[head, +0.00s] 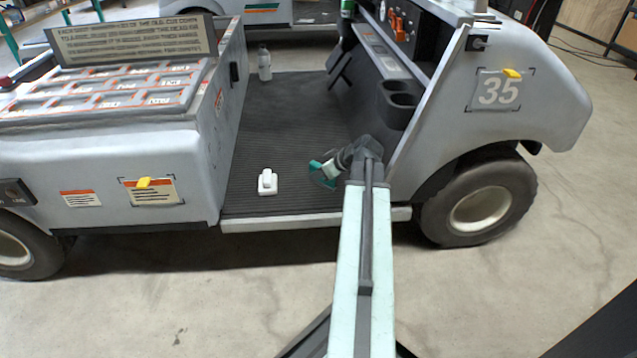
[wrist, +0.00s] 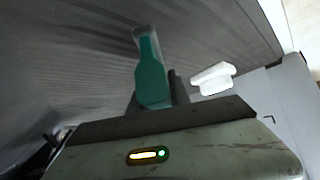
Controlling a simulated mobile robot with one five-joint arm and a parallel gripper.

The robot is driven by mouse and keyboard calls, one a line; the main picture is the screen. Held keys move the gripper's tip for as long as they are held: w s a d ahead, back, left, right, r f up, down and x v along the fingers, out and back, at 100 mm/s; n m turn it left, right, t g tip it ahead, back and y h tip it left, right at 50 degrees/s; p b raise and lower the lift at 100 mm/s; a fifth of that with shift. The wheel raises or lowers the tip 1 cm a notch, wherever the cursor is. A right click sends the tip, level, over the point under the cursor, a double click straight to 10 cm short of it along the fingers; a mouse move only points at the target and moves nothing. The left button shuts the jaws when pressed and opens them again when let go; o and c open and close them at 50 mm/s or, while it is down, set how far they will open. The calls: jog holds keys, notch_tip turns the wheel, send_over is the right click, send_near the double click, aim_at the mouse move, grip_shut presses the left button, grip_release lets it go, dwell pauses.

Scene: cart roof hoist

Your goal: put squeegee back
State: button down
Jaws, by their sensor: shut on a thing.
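My gripper (head: 338,165) reaches over the black ribbed floor of the grey cart, near the right side of its doorway. It is shut on a teal thing (head: 319,174), which looks like the squeegee. In the wrist view the teal squeegee (wrist: 151,74) stands out past the jaws (wrist: 158,100), with a grey end at its tip. Its lower part is hidden by the gripper. I cannot tell whether it touches the floor.
A small white object (head: 267,182) lies on the cart floor (head: 285,120), left of my gripper. A clear bottle (head: 264,65) stands farther back. Black cup holders (head: 400,98) jut out at the right. The cart's sill (head: 280,223) edges the floor in front.

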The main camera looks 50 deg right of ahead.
jog(key=shift+f, duration=0.8)
jog(key=shift+r, duration=0.2)
jog(key=c, duration=1.2)
grip_release()
jog(key=p+v, duration=0.8)
jog(key=v, duration=0.4)
jog(key=shift+p, duration=0.35)
jog(key=shift+a, duration=0.1)
